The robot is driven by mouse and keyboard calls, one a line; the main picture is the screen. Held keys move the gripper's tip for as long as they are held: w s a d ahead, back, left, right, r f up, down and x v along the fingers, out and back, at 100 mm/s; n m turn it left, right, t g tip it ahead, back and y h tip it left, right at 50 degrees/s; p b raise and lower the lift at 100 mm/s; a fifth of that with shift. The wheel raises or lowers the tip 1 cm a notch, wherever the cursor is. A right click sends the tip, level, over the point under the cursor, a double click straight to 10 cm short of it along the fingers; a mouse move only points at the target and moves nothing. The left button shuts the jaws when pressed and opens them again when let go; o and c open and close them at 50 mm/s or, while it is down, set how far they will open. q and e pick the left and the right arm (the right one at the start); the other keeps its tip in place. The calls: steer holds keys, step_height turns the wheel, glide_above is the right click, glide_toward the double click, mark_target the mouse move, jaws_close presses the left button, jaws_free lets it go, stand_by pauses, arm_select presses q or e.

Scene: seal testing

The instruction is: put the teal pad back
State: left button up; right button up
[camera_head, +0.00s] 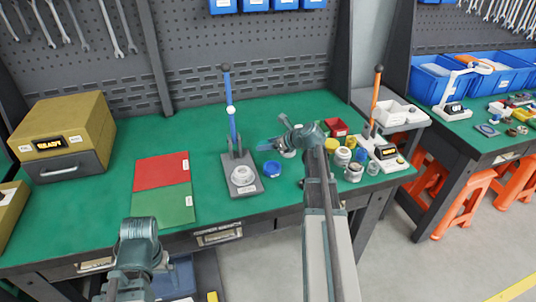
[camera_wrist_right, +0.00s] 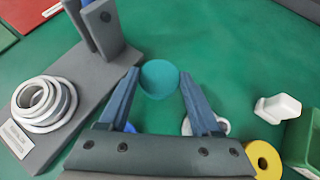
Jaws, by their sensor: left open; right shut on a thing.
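The teal pad (camera_wrist_right: 160,79) is a round, flat disc that shows in the right wrist view. My right gripper (camera_wrist_right: 160,84) is shut on it, with one blue finger at each side of the pad. In the head view my right gripper (camera_head: 279,144) is over the green table, right of the blue-levered press (camera_head: 243,181); the pad is hard to make out there. My left gripper (camera_head: 139,236) is at the table's front edge, below the green mat; its fingertips are not clearly visible.
A red mat (camera_head: 161,172) and a green mat (camera_head: 163,205) lie left of the press. A blue ring (camera_head: 269,170) lies right of it. Several small jars and an orange-levered device (camera_head: 375,105) crowd the right end. A yellow box (camera_head: 64,130) stands at the left.

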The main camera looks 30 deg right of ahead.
steer(key=shift+f+b, duration=1.35)
steer(key=shift+f, duration=0.35)
steer(key=shift+f, duration=0.15)
steer(key=o, duration=1.5)
steer(key=shift+r, duration=0.35)
steer(key=p+v, duration=0.6)
steer(key=v, duration=0.4)
steer(key=shift+s+d+r, duration=0.1)
steer(key=shift+s+r, duration=0.1)
steer(key=shift+s, duration=0.05)
steer(key=shift+s+d+r+p, duration=0.25)
steer(key=shift+s+p, duration=0.15)
steer(key=shift+s, duration=0.1)
